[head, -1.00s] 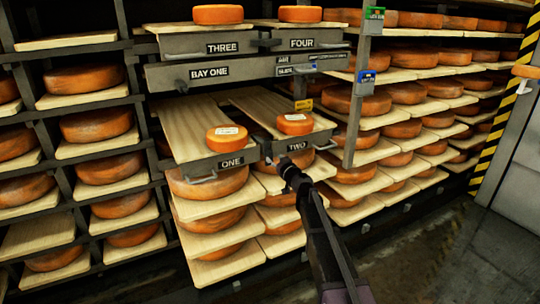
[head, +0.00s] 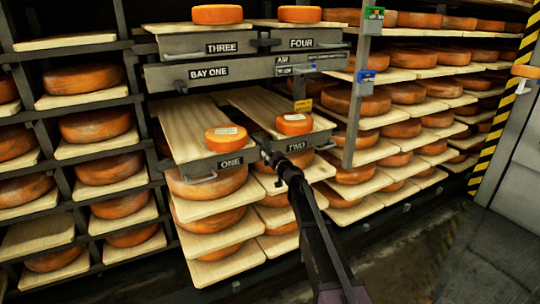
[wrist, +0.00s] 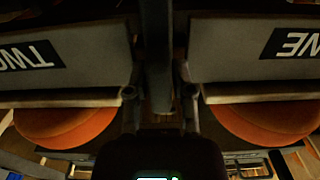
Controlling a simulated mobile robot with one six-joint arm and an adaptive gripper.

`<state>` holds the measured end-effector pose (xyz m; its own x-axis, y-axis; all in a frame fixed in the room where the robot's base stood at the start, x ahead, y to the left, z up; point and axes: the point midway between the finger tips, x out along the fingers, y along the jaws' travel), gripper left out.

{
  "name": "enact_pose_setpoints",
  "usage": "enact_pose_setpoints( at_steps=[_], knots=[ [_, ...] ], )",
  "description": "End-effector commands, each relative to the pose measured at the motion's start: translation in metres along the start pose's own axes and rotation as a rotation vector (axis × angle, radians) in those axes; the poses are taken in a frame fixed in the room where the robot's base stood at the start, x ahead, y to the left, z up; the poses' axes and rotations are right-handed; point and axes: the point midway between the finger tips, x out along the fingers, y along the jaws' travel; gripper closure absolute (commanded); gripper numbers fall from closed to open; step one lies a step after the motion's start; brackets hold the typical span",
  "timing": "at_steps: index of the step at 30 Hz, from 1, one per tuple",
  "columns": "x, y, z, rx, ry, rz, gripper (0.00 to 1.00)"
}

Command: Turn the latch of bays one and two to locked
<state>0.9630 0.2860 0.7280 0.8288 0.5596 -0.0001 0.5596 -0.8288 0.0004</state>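The tray front labelled ONE (head: 205,166) and the tray front labelled TWO (head: 318,142) stand side by side, each with a small cheese on its board. My gripper (head: 268,158) is at the gap between these two fronts. In the wrist view the picture is upside down, with TWO (wrist: 85,65) left and ONE (wrist: 240,60) right. My gripper's fingers (wrist: 158,95) stand apart there, beside a dark upright bar (wrist: 157,45) in the gap. I cannot tell whether this bar is the latch or a post. In the head view my gripper hides the latch area.
Above, a grey BAY ONE panel (head: 235,72) spans the rack. A dark latch (head: 264,43) sits between fronts THREE and FOUR. A metal post with green and blue tags (head: 360,100) stands to the right. The floor at lower right is clear.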

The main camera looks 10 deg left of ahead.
Motion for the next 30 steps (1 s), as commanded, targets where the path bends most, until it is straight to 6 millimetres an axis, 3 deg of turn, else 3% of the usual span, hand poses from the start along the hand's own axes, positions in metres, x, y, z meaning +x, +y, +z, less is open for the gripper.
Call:
enact_pose_setpoints(
  at_steps=[4,17,30],
  knots=[
    [-0.0062,0.0077,-0.0001,0.0,0.0,0.002,1.0],
    [0.001,0.0025,-0.0001,0.069,0.001,0.006,1.0],
    [0.0023,0.0042,0.0002,0.385,0.002,0.006,1.0]
  ],
)
